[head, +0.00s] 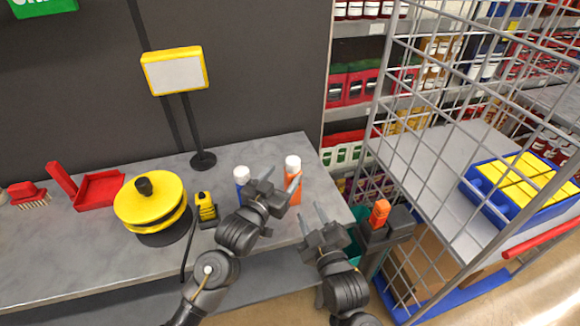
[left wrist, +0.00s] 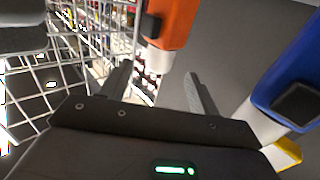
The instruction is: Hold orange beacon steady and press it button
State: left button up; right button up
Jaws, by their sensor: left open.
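The orange beacon (head: 293,188), an orange body with a white top, stands near the counter's right end, partly hidden by my left gripper. In the left wrist view it (left wrist: 172,22) shows a black button on its side and a white end, ahead of the gap between the fingers. My left gripper (head: 281,181) is open at the beacon; the fingers (left wrist: 158,85) are apart and I see no grip on it. My right gripper (head: 311,212) has its fingers apart and empty, in front of the counter's edge, below and right of the beacon.
A similar blue beacon (head: 242,178) stands just left of the orange one, close to my left gripper. A yellow round device (head: 150,199), a small yellow tool (head: 205,207) and a sign stand (head: 203,160) are farther left. A wire cage cart (head: 420,165) is at the right.

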aim_at(289, 168)
pick_arm(q)
jog(key=shift+x, duration=3.2)
jog(key=c, duration=1.1)
jog(key=shift+c, duration=0.4)
pick_arm(e)
grip_shut()
